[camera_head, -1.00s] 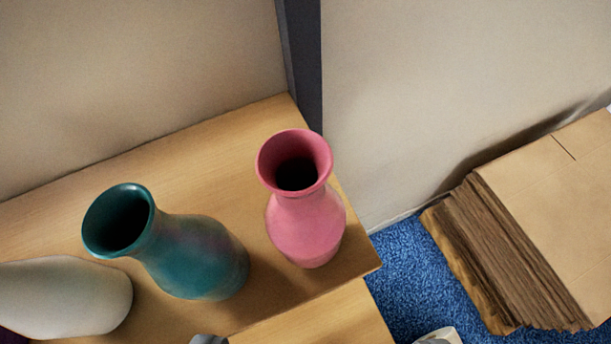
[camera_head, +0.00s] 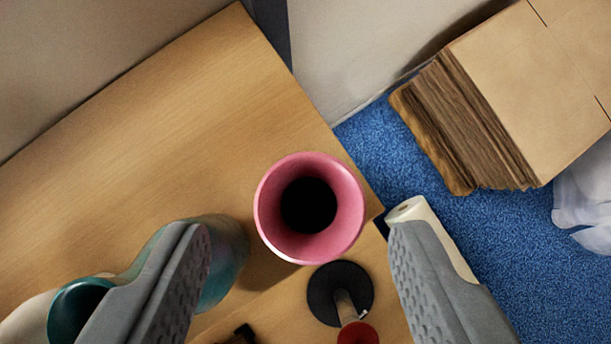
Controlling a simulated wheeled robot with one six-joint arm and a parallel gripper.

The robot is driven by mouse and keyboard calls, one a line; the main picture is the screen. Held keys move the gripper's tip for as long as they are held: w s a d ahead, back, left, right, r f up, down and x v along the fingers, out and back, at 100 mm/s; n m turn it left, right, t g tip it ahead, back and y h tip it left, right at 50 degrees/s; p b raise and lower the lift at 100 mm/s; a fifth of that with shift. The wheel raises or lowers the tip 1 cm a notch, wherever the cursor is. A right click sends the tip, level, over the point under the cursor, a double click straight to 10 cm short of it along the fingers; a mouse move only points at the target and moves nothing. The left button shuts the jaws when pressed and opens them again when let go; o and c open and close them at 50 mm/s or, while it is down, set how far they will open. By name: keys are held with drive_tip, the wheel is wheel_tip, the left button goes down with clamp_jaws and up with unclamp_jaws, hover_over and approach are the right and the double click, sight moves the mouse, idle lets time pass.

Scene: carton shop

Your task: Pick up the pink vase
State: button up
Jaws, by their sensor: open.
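The pink vase (camera_head: 349,210) stands upright near the corner of a wooden shelf. I look down into its dark round mouth, and its body is hidden below the rim. My gripper (camera_head: 300,235) is open, with one grey finger to the left of the vase and the other to the right. The vase's rim shows between and slightly beyond the fingertips. I cannot tell how far the fingers are above it.
A teal vase (camera_head: 226,262) stands close on the left, partly behind my left finger. A pale vase (camera_head: 28,322) is at lower left. A black disc with a red-topped post (camera_head: 340,292) is below. Stacked cardboard (camera_head: 520,95) lies right on blue carpet (camera_head: 440,225).

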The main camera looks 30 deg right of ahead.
drive_tip(key=x, duration=0.5)
drive_tip(key=shift+s+d, duration=0.15)
drive_tip(key=shift+r, duration=0.1)
clamp_jaws()
